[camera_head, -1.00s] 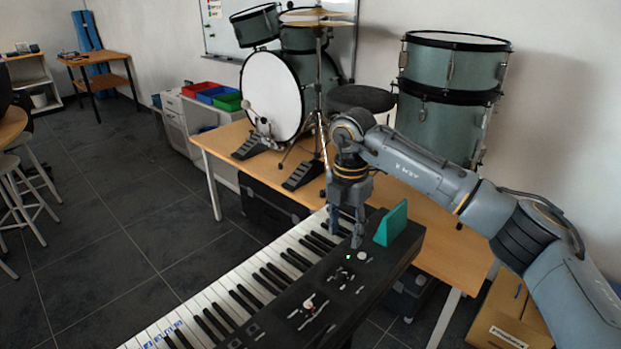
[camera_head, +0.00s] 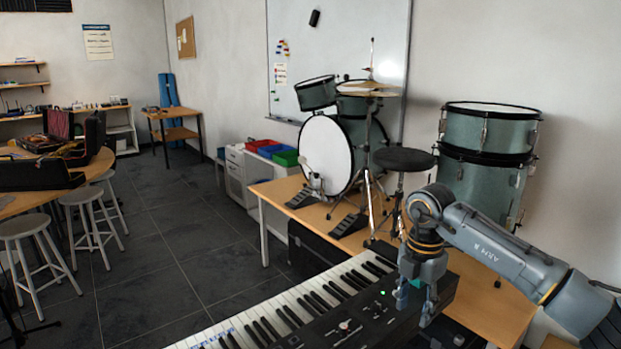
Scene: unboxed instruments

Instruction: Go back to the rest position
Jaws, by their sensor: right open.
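My right gripper (camera_head: 416,304) is open and points down over the right end of the black keyboard (camera_head: 352,326). Its fingers hang at the control panel near a small green light; I cannot tell whether they touch it. A teal piece (camera_head: 413,283) shows partly behind the fingers and is mostly hidden. My right arm comes in from the right edge. My left gripper is not in view.
A wooden table (camera_head: 283,190) behind the keyboard carries a drum kit (camera_head: 328,153). Stacked green drums (camera_head: 488,135) stand at the right by the wall. Stools (camera_head: 85,198) and a round table with open cases are at the left. The dark tiled floor between is clear.

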